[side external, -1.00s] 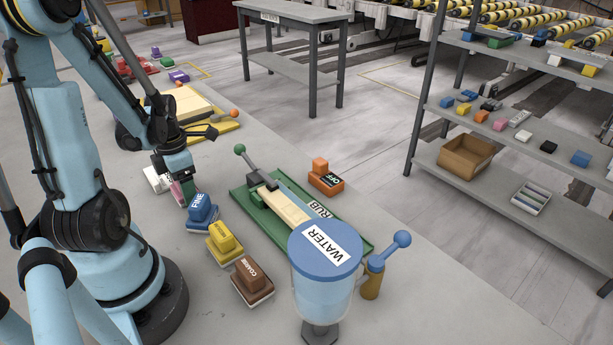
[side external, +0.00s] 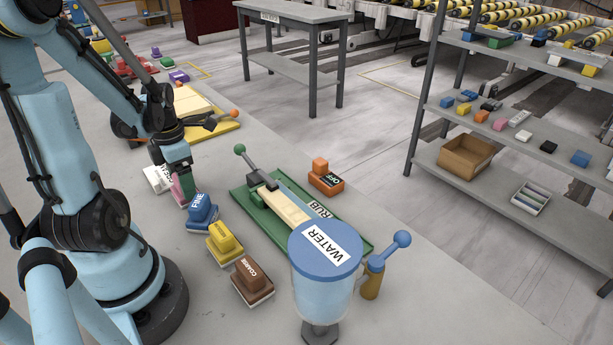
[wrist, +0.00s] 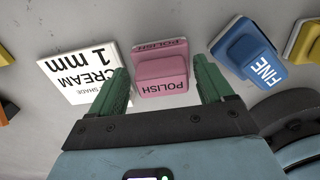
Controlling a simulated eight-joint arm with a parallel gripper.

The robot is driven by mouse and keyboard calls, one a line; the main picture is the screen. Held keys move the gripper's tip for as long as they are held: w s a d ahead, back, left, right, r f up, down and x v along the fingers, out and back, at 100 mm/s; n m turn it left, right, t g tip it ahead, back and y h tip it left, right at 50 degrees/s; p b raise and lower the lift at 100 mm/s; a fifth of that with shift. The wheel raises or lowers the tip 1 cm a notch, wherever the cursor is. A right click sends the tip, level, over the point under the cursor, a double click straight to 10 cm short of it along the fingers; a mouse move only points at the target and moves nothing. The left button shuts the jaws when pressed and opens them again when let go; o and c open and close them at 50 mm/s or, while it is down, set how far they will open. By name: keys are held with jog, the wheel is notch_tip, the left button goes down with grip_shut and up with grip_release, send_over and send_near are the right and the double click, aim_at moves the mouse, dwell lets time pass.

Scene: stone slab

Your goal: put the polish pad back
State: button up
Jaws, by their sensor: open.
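The pink polish pad (wrist: 162,78) sits on the slab, seen from above in the wrist view, with POLISH lettered on it. In the side view only part of the pad (side external: 178,191) shows beside my green fingers. My gripper (wrist: 163,92) is open, with one finger on each side of the pad. Gaps show between the fingers and the pad in the wrist view. In the side view my gripper (side external: 185,183) is low, close to the slab.
A white CREAM 1 mm block (wrist: 80,78) lies close left of the pad; the blue FINE pad (wrist: 252,55) is to the right. Yellow (side external: 224,240) and brown COARSE (side external: 252,278) pads continue the row. The green RUB board (side external: 246,202) and WATER container (side external: 325,275) stand beyond.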

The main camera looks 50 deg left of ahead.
notch_tip(320, 180, up, 10)
jog(key=shift+d+f, duration=0.1)
jog(key=shift+f, duration=0.1)
jog(key=w+d+m+t, duration=0.2)
jog(key=w+d+m, duration=0.2)
jog(key=d+m, duration=0.3)
jog(key=w+d+r+m+t, duration=0.1)
jog(key=w+d+m, duration=0.3)
jog(key=m, duration=1.3)
jog(key=w+d+m+t, duration=0.4)
jog(key=d+m, duration=0.7)
jog(key=m, duration=0.1)
jog(key=shift+r, duration=0.35)
jog(key=shift+s+a, duration=0.1)
